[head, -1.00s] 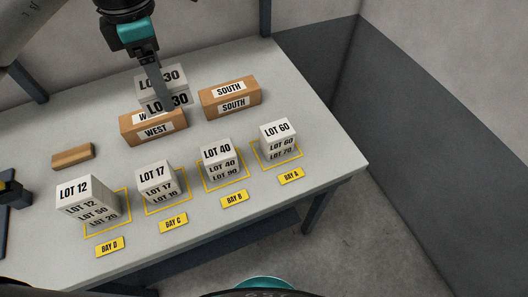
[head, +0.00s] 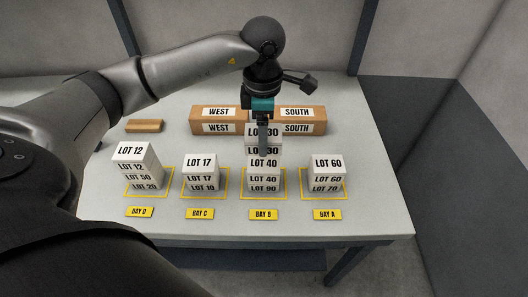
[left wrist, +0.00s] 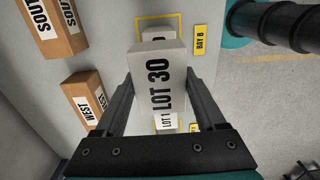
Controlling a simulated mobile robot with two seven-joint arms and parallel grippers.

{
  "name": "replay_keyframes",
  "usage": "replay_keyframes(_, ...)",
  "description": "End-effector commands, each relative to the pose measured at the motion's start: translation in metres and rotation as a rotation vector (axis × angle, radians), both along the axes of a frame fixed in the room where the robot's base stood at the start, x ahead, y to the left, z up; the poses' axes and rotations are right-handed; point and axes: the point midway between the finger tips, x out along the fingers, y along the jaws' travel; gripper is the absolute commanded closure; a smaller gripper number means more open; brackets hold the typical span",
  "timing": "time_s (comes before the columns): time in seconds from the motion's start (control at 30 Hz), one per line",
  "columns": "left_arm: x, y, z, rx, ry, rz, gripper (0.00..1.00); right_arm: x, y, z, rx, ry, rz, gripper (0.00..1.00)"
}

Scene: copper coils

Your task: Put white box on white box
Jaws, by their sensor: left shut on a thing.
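My left gripper (head: 264,152) is shut on a white box marked LOT 30 (head: 277,144). In the left wrist view this box (left wrist: 157,85) sits between the two fingers. In the head view it appears just behind the white LOT 40 box (head: 263,162), which tops the bay B stack over a LOT 90 box. Whether they touch is unclear. Other white stacks are topped by LOT 12 (head: 131,151) in bay D, LOT 17 (head: 200,161) in bay C and LOT 60 (head: 328,163) in bay A. My right gripper is not in view.
Brown boxes marked WEST (head: 198,120) and SOUTH (head: 318,121) stand side by side behind the held box. A small brown block (head: 144,126) lies at the back left. Yellow outlines and bay labels line the front of the grey table (head: 375,190).

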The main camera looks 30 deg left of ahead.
Motion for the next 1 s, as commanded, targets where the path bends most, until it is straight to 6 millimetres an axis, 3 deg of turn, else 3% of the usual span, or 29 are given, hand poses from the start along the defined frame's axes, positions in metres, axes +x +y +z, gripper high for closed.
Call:
replay_keyframes(0.27, 0.000, 0.000, -0.025, 0.000, 0.000, 0.000, 0.96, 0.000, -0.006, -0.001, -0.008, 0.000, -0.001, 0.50)
replay_keyframes(0.5, 0.000, -0.001, -0.059, -0.001, 0.002, -0.001, 0.96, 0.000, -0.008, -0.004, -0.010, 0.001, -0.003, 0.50)
replay_keyframes(0.9, 0.000, 0.000, -0.065, -0.001, -0.003, -0.001, 0.96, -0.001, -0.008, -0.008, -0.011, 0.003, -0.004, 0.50)
replay_keyframes(0.93, 0.000, 0.000, -0.065, 0.000, -0.001, -0.001, 0.26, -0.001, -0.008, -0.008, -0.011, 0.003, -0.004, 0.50)
replay_keyframes(1.0, 0.000, 0.000, -0.065, 0.000, -0.001, -0.001, 0.18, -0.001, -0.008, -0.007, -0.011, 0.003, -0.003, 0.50)
